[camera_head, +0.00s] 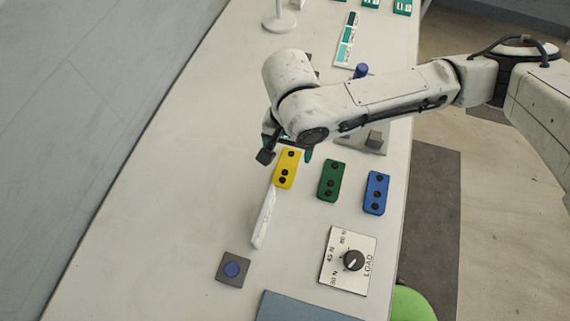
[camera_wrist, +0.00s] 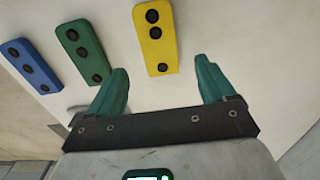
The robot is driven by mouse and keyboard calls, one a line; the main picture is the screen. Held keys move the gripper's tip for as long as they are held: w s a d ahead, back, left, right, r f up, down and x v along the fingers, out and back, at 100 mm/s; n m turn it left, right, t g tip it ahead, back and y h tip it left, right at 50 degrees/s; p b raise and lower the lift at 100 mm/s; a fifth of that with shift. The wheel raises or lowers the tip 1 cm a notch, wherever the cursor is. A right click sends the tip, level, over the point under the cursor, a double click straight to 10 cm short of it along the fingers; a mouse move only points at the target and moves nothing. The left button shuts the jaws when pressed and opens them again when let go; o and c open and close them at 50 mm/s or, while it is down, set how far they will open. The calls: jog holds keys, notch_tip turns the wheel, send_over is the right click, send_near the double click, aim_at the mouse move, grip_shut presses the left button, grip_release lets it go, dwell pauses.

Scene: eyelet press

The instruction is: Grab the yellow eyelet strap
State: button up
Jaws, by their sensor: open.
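The yellow eyelet strap (camera_head: 285,169) lies flat on the white table, a rounded bar with several dark eyelets. It also shows in the wrist view (camera_wrist: 156,42), just beyond the fingertips and between their lines. My gripper (camera_wrist: 160,80) is open and empty, its two teal fingers apart. In the head view my gripper (camera_head: 287,148) is at the far end of the strap, partly hidden by my arm. I cannot tell its exact height above the table.
A green strap (camera_head: 331,180) and a blue strap (camera_head: 376,192) lie to the right of the yellow one. A white upright piece (camera_head: 263,218) stands close by at the near left. A load dial plate (camera_head: 348,259) and a blue button (camera_head: 232,269) are nearer. The table's left side is clear.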

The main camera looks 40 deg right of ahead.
aim_at(289, 161)
jog(key=shift+d+f+p, duration=0.1)
jog(key=shift+f+p, duration=0.3)
jog(key=shift+f, duration=2.35)
jog(key=shift+c, duration=0.2)
jog(key=c, duration=1.1)
jog(key=shift+r, duration=0.1)
jog(key=shift+r, duration=0.6)
jog(key=s+d+r+p, duration=0.1)
jog(key=s+r+p, duration=0.1)
jog(key=s+r, duration=0.2)
jog(key=s+d+r+p, duration=0.2)
jog(key=s+r, duration=0.1)
jog(key=s, duration=0.1)
jog(key=s+d+r+p, duration=0.1)
jog(key=s+r+p, duration=0.1)
jog(key=s+r, duration=0.2)
jog(key=shift+s+d+r+p, duration=0.3)
jog(key=shift+s+p, duration=0.1)
jog(key=shift+s, duration=0.1)
